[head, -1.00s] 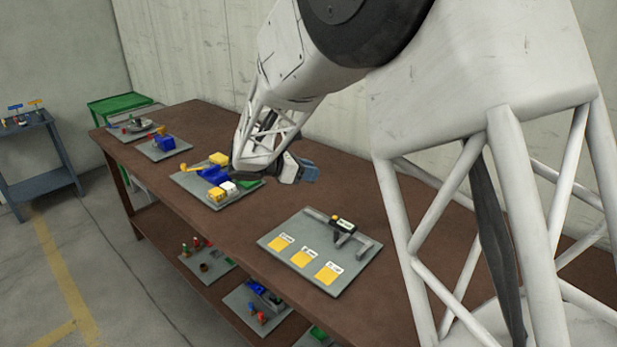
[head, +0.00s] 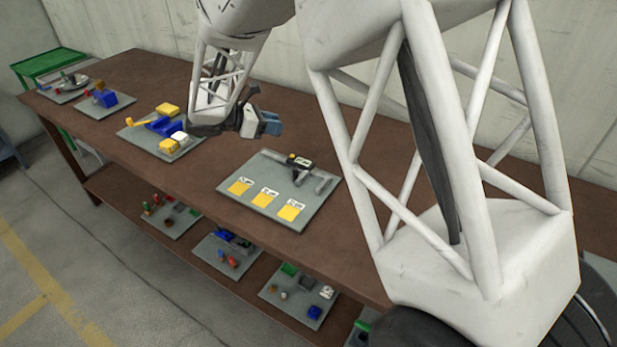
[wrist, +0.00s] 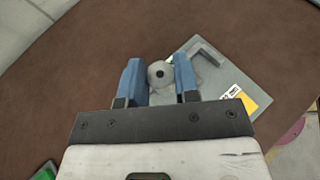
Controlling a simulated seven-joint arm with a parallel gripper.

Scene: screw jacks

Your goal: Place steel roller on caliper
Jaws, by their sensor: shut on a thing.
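The caliper (head: 302,163), grey with a black and yellow slider, lies on a grey board (head: 232,203) on the brown workbench. In the wrist view, part of the caliper shows as a grey L-shaped piece (wrist: 208,48), right of my gripper (wrist: 157,70). My gripper's blue fingers are shut on the steel roller (wrist: 158,72), a grey round piece with a dark hole in its visible end. In the head view my gripper (head: 270,124) is above the bench, behind and a little left of the caliper board. The roller cannot be made out there.
Three yellow cards (head: 264,197) lie along the board's front edge. Another board (head: 145,137) with blue, yellow and white parts lies to the left. A lower shelf holds boards with small parts. Bare bench surrounds the caliper board.

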